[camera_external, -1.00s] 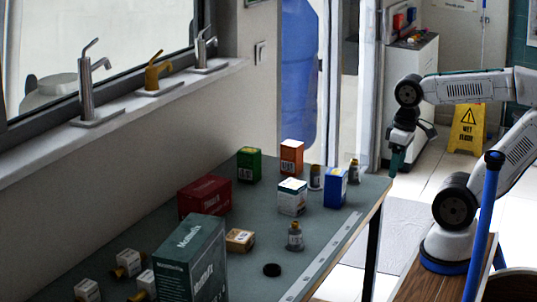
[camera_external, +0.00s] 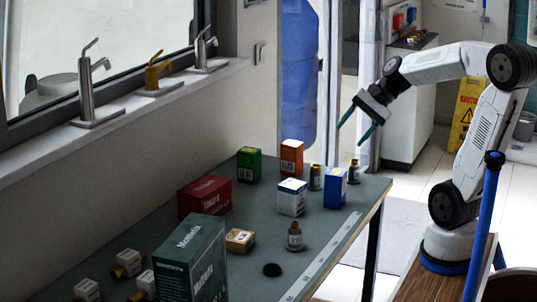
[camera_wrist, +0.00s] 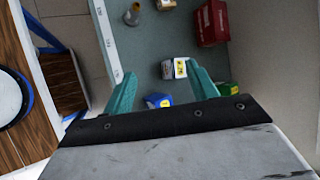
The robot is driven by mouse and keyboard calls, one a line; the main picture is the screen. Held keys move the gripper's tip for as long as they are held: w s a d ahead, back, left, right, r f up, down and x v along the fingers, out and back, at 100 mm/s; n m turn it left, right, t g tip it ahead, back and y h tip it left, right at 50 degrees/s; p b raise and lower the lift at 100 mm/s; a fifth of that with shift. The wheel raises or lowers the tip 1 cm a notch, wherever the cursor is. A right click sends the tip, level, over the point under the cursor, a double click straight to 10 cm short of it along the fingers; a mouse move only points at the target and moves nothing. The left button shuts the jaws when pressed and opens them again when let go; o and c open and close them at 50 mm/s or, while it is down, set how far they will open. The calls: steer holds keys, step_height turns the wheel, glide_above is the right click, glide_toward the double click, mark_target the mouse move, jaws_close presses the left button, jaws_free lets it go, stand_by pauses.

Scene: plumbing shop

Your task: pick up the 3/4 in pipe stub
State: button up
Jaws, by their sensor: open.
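My gripper (camera_external: 352,133) is open and empty, in the air above the far right end of the table, with its fingers pointing down and left. In the wrist view my gripper (camera_wrist: 160,78) has its two green fingers apart, with the white box (camera_wrist: 173,69) visible beyond them. I cannot tell for sure which thing is the 3/4 in pipe stub. Small grey capped pieces stand upright on the table: one near the middle (camera_external: 295,237), one behind the white box (camera_external: 316,177) and one at the far right corner (camera_external: 354,171). None is touched by my gripper.
The table (camera_external: 330,226) also bears a blue box (camera_external: 335,188), an orange box (camera_external: 291,158), a green box (camera_external: 249,165), a red box (camera_external: 205,197), a tan box (camera_external: 240,240) and a large dark green box (camera_external: 190,262). A blue post (camera_external: 482,230) stands near my base.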

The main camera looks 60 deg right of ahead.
steer(key=w+d+m+t+h, duration=0.3)
steer(key=d+m+t+h, duration=0.4)
steer(key=d+m, duration=1.7)
steer(key=n+y, duration=0.1)
steer(key=n, duration=0.3)
glide_toward(348, 179)
steer(key=r, duration=0.1)
steer(key=w+r, duration=0.1)
steer(key=r, duration=0.2)
steer(key=shift+w+a, duration=0.3)
steer(key=shift+w, duration=0.1)
steer(key=shift+f, duration=0.35)
steer(key=shift+w+f+n+t, duration=0.2)
steer(key=shift+w+n+t, duration=0.1)
steer(key=shift+w, duration=0.05)
steer(key=x, duration=0.7)
steer(key=shift+d+f, duration=0.2)
steer(key=shift+c, duration=0.4)
steer(key=shift+r, duration=0.1)
jaws_close()
